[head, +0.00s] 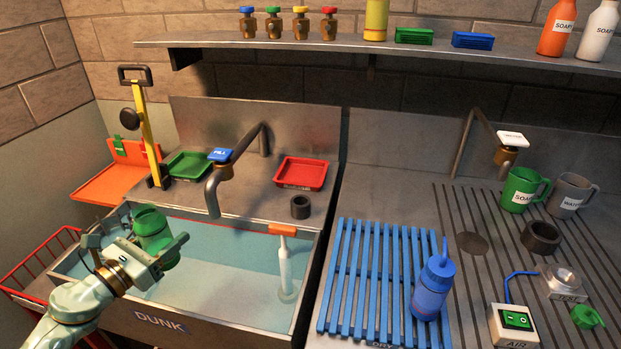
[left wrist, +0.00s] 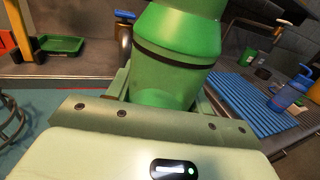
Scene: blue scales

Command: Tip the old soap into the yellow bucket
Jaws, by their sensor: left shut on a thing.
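My left gripper (head: 150,255) is shut on a green container (head: 152,229) and holds it over the left end of the sink basin. In the left wrist view the green container (left wrist: 178,60) fills the space between the jaws and shows a dark band around it. Its top is cut off there, and I cannot see what is inside. A green mug labelled SOAP (head: 522,190) stands at the right by the wall. I see no yellow bucket in either view. My right gripper is not in view.
A yellow post (head: 148,135) stands behind the gripper, with a red wire basket (head: 38,262) at left. A blue rack (head: 345,270) and blue bottle (head: 433,288) are right.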

